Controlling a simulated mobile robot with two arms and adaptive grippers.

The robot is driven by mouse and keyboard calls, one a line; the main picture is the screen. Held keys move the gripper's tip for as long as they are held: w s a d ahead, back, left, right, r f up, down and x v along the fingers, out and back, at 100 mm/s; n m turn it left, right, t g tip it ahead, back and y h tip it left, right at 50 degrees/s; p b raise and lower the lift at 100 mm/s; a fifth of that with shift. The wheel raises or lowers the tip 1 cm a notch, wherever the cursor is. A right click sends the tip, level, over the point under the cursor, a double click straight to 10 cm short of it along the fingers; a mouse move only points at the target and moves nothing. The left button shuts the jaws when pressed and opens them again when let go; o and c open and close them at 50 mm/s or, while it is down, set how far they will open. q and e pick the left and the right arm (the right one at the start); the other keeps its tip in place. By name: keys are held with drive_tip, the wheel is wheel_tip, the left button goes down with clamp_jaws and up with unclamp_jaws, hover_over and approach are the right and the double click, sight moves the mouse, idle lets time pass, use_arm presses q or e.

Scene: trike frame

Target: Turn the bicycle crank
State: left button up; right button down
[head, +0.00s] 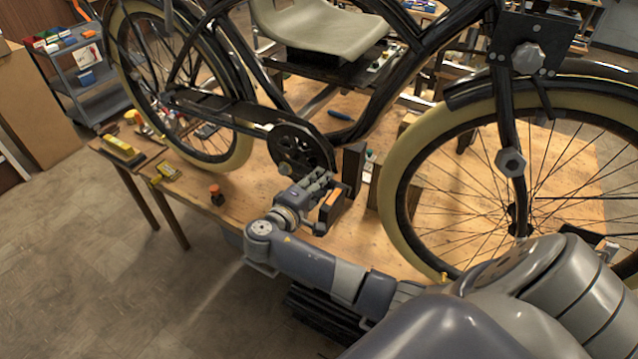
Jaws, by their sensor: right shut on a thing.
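The crank's dark round chainring (300,150) sits low on the black bicycle frame, between the two wheels. A dark pedal with an orange reflector (334,198) is at the crank's near side, just below and right of the chainring. My right gripper (322,186) is shut on the pedal. Its fingers and my wrist hide most of the crank arm, so its exact angle is hard to tell. My right arm reaches in from the lower right. My left gripper is not in view.
The bicycle stands on a wooden table (235,200). The front wheel (393,185) is close to the right of my gripper; the rear wheel (118,50) is at left. The floor at lower left is clear.

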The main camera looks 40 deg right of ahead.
drive_tip(key=shift+w+a+f+m+t+b, duration=0.1)
drive_tip(key=shift+w+f+m+t+b, duration=0.15)
drive_tip(key=shift+f+m+b, duration=1.25)
drive_tip(key=shift+w+a+f+m+t+b, duration=0.15)
drive_tip(key=shift+w+f+m+t+b, duration=0.15)
drive_tip(key=shift+b, duration=2.25)
drive_tip(key=shift+w+a+f+m+t+b, duration=0.1)
drive_tip(key=shift+w+f+m+t+b, duration=0.15)
drive_tip(key=shift+f+m+b, duration=1.25)
drive_tip(key=shift+r+n+b, duration=0.5)
drive_tip(key=shift+r+n, duration=0.1)
drive_tip(key=c, duration=1.4)
unclamp_jaws()
drive_tip(key=v, duration=1.2)
drive_tip(key=shift+r, duration=0.25)
drive_tip(key=shift+s+d, duration=0.1)
drive_tip(key=shift+c, duration=0.4)
